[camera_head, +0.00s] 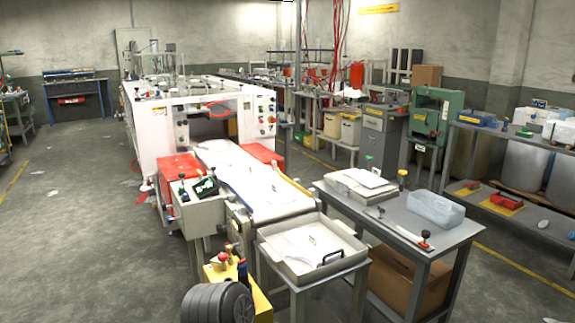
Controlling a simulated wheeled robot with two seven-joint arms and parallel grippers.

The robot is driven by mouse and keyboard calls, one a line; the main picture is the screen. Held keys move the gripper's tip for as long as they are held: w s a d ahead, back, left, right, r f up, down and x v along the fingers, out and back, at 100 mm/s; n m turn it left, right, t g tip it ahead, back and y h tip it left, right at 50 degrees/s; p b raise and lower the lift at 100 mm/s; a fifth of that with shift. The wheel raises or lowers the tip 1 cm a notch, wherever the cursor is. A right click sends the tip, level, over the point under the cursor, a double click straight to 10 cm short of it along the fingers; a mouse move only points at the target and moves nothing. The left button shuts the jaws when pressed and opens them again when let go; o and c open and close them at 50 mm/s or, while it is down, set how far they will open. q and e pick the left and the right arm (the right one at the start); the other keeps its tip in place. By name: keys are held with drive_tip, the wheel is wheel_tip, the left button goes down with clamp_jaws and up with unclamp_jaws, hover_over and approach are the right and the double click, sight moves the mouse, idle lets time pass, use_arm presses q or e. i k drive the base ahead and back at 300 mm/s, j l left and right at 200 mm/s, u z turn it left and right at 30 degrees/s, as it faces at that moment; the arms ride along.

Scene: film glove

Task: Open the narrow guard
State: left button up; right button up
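A white machine (165,125) with a dark opening stands left of centre, with a conveyor (262,190) running out of it toward me. A red cover (181,165) sits to the left of the conveyor and another red cover (262,153) to its right, both by the machine's mouth. Both look closed from here. I cannot tell for sure which part is the narrow guard. Neither of my grippers shows in this view.
A control box (203,206) stands left of the conveyor. A tray (350,243) on a stand is at its near end, beside a grey table (440,232). A dark ribbed roll (215,304) and yellow block (262,300) are at the bottom. The left floor is mostly clear.

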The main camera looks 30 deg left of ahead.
sight(258, 152)
drive_tip(key=i+l+z, duration=0.55)
drive_tip(key=i, duration=0.2)
drive_tip(key=i+z, duration=0.5)
drive_tip(key=i, duration=2.25)
drive_tip(key=i+j+u, duration=0.15)
drive_tip(key=i+u, duration=0.55)
drive_tip(key=i, duration=0.25)
drive_tip(key=i+l+u, duration=0.1)
drive_tip(key=i+u, duration=0.2)
drive_tip(key=i, duration=0.15)
drive_tip(key=i+l+u, duration=0.7)
drive_tip(key=i, duration=0.2)
drive_tip(key=i+j+u, duration=0.4)
drive_tip(key=i, duration=0.4)
drive_tip(key=i+j+u, duration=0.1)
drive_tip(key=i+u, duration=0.35)
drive_tip(key=i, duration=0.35)
drive_tip(key=i+l+u, duration=0.15)
drive_tip(key=i+u, duration=0.25)
drive_tip(key=i, duration=0.4)
drive_tip(key=i+j+u, duration=0.2)
drive_tip(key=i+u, duration=0.15)
drive_tip(key=i, duration=0.25)
drive_tip(key=i+u, duration=0.4)
drive_tip(key=i, duration=0.25)
drive_tip(key=i+l+u, duration=0.1)
drive_tip(key=i+u, duration=0.25)
drive_tip(key=i, duration=0.3)
